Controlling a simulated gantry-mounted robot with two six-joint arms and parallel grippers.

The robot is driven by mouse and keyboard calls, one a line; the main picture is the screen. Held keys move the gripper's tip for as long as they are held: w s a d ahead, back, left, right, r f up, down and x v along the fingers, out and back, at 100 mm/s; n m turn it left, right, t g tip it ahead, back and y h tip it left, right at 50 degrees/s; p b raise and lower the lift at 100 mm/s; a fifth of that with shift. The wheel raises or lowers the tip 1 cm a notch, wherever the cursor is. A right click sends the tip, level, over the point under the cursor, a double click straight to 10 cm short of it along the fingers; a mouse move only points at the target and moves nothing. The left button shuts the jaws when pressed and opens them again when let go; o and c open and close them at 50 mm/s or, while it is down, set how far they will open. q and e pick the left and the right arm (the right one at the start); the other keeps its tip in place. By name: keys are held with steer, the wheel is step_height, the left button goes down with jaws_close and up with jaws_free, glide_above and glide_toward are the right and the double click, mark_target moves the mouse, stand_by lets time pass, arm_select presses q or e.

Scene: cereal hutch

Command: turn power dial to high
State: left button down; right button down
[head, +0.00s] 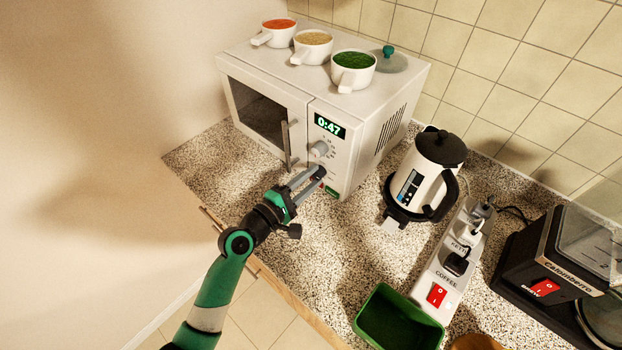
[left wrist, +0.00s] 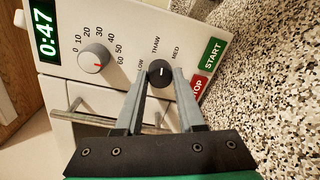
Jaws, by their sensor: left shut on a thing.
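The power dial (left wrist: 159,72) is a small black knob with a white mark, on the microwave's front panel. LOW, THAW and MED show around it in the left wrist view; any HIGH label is hidden. The white mark points roughly toward the THAW and MED side; the exact setting is hard to tell. My left gripper (head: 314,172) is at the lower panel of the white microwave (head: 343,140). In the left wrist view its two grey fingers (left wrist: 162,82) are shut on the dial, one on each side. My right gripper is out of view.
Above the dial is a grey timer knob (left wrist: 93,58); the display (head: 329,126) reads 0:47. The door handle (head: 287,143) is beside my fingers. START (left wrist: 213,54) and STOP buttons lie below. Cups (head: 353,68) stand on top. A kettle (head: 421,170) stands to the right.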

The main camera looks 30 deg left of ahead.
arm_select(q)
steer(key=m+b, duration=0.1)
steer(key=m, duration=0.3)
steer(key=m+b, duration=0.1)
steer(key=m, duration=0.3)
steer(key=shift+f+y+b, duration=0.1)
steer(key=shift+y+b, duration=0.2)
steer(key=shift+b, duration=0.1)
steer(key=m+b, duration=0.2)
steer(key=m, duration=0.3)
steer(key=shift+d+t+b, duration=0.1)
steer(key=shift+t+b, duration=0.2)
steer(key=shift+m+b, duration=0.75)
steer(key=shift+m, duration=0.85)
steer(key=c, duration=0.5)
jaws_free()
steer(key=p+v, duration=0.2)
steer(key=v, duration=0.9)
steer(key=shift+s, duration=0.35)
